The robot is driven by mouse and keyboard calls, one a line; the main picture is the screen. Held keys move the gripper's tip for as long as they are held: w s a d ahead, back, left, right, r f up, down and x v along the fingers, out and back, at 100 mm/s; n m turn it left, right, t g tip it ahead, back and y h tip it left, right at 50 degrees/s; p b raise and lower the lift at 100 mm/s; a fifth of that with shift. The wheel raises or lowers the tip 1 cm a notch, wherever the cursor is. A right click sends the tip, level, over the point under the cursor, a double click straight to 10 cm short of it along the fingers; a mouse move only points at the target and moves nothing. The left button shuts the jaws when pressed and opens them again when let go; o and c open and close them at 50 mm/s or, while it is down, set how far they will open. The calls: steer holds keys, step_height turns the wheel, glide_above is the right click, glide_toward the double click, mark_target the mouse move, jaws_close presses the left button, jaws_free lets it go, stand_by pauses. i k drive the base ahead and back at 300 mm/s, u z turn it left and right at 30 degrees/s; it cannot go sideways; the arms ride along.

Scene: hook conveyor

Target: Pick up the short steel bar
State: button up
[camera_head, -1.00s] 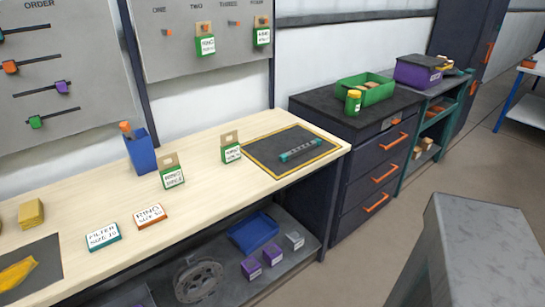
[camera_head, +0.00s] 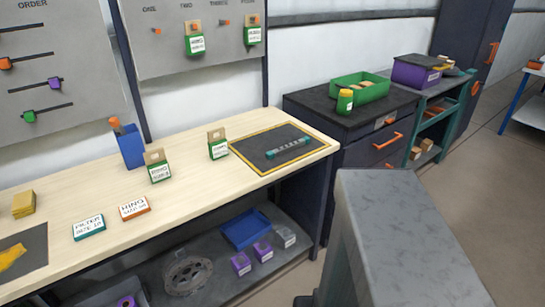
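A short grey bar with teal ends (camera_head: 288,149) lies flat on a dark mat with a yellow border (camera_head: 257,161). The mat is at the right end of the pale wooden workbench (camera_head: 196,184). It is the only bar I see on the bench top, and it looks like the short steel bar. Nothing touches it from above. My gripper is not in view.
Green-and-white labelled packs (camera_head: 158,166) and a blue holder (camera_head: 131,146) stand left of the mat. A dark drawer cabinet (camera_head: 352,118) with a green tray (camera_head: 372,90) stands right of the bench. My own grey body part fills the lower right.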

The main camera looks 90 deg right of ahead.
mark_target(271, 154)
steer(key=z, duration=0.1)
steer(key=k, duration=2.35)
steer(key=z, duration=0.6)
steer(key=i, duration=0.9)
steer(key=u, duration=0.1)
